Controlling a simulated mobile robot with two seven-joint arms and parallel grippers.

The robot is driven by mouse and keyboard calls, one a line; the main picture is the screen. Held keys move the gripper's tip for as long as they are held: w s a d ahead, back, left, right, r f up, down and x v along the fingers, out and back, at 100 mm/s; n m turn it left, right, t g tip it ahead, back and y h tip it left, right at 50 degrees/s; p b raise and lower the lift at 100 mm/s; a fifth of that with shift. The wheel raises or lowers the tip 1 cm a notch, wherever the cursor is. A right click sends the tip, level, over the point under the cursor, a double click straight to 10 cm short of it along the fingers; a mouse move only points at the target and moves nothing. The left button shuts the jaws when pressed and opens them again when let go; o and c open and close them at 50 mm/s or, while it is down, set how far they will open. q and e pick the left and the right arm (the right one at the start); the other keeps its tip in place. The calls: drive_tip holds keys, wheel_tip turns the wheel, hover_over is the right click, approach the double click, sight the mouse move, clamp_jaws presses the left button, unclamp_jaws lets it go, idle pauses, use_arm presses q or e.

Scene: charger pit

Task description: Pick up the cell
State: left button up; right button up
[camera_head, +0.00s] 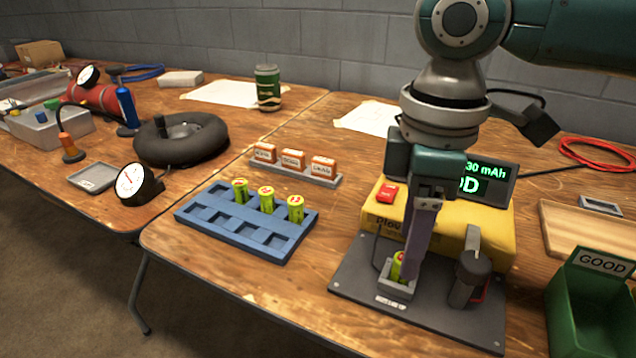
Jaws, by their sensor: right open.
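A yellow-green cell (397,265) stands in the small grey holder (396,288) on the tester's dark base plate (365,290). My right gripper (410,268) reaches down from above with its fingers at the cell, and one finger hides part of it. The gripper is open; whether it touches the cell cannot be told. Three more cells, at the left (240,191), middle (266,199) and right (295,208), stand in the back row of the blue tray (225,229). My left gripper is not in view.
The yellow tester (483,222) has a display partly hidden by my arm. A dark upright lever (470,270) stands close right of the gripper. A green GOOD bin (590,310) is at the lower right. A labelled rack (295,171) stands behind the tray. The table's front left is clear.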

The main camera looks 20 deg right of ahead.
wheel_tip(320, 180, down, 3)
drive_tip(key=shift+a+f+b, duration=0.1)
drive_tip(key=shift+f+b, duration=0.05)
drive_tip(key=shift+b, duration=0.25)
drive_tip(key=shift+c, duration=0.4)
clamp_jaws()
